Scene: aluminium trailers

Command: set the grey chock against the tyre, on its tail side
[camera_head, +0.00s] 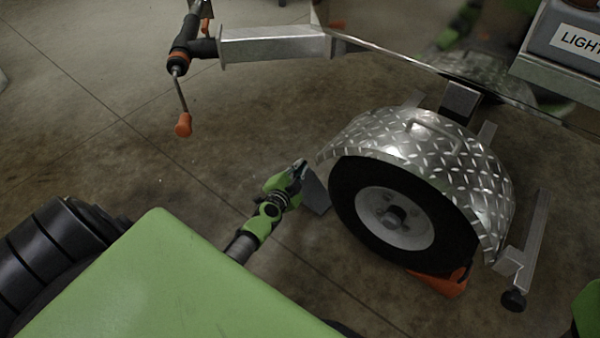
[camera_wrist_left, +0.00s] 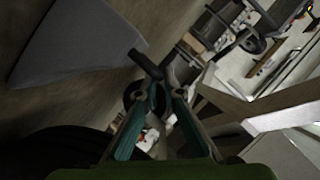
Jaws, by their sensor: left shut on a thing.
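The tyre (camera_head: 348,208) stands on the floor right of centre in the head view, with a pale wheel under a chequer-plate mudguard (camera_head: 440,150). The grey chock (camera_head: 316,192) is at the tyre's left side in the picture, partly hidden by my left gripper (camera_head: 301,168). I cannot tell whether it touches the tyre or the floor. In the left wrist view the chock (camera_wrist_left: 75,42) is a grey wedge with a dark handle (camera_wrist_left: 146,64). My left gripper (camera_wrist_left: 158,75) is shut on that handle. My right gripper is out of view.
An orange chock (camera_head: 445,284) lies at the tyre's lower right. A metal post with a black foot (camera_head: 513,299) stands right of it. A crank with an orange grip (camera_head: 183,125) hangs from a metal beam (camera_head: 270,44). The floor at left is clear.

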